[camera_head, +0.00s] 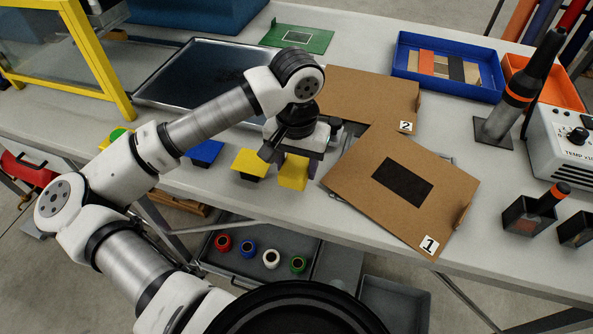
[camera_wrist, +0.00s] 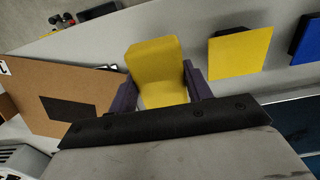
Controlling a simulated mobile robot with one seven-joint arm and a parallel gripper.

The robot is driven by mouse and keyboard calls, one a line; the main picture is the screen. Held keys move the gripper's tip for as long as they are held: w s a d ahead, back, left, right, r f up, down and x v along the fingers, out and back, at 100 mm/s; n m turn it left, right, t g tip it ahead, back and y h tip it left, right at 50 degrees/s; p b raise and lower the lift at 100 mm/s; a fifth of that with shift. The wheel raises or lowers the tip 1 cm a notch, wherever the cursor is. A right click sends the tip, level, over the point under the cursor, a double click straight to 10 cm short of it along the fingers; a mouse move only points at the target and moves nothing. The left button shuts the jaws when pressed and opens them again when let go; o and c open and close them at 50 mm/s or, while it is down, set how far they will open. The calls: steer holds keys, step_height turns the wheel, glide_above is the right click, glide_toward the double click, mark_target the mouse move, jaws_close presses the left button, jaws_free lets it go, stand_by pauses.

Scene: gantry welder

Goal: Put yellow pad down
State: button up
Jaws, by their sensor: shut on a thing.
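My gripper (camera_head: 291,157) is shut on a yellow pad (camera_head: 293,174) near the front edge of the bench. In the wrist view the held yellow pad (camera_wrist: 158,72) lies between the two dark fingers of my gripper (camera_wrist: 160,80). Whether its underside touches anything is hidden. A second yellow pad (camera_head: 250,162) sits on a black base just left of my gripper. It also shows in the wrist view (camera_wrist: 240,53), to the right of the held pad and apart from it.
A blue pad (camera_head: 205,152) stands further left. Cardboard panel 1 (camera_head: 410,190) lies close on the right, with cardboard panel 2 (camera_head: 365,98) behind it. A dark tray (camera_head: 150,98) lies behind my arm. A soldering iron stand (camera_head: 495,133) is further right.

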mark_target(297, 176)
step_height(297, 176, down, 4)
steer(key=shift+r+p, duration=0.1)
steer(key=shift+p, duration=0.4)
steer(key=shift+f, duration=0.25)
steer(key=shift+f+b, duration=0.2)
steer(key=shift+b, duration=0.2)
steer(key=o, duration=0.9)
steer(key=shift+r, duration=0.15)
steer(key=shift+r+p, duration=0.15)
steer(key=shift+p, duration=0.2)
step_height(297, 176, up, 12)
steer(key=b, duration=0.2)
steer(key=shift+b, duration=0.3)
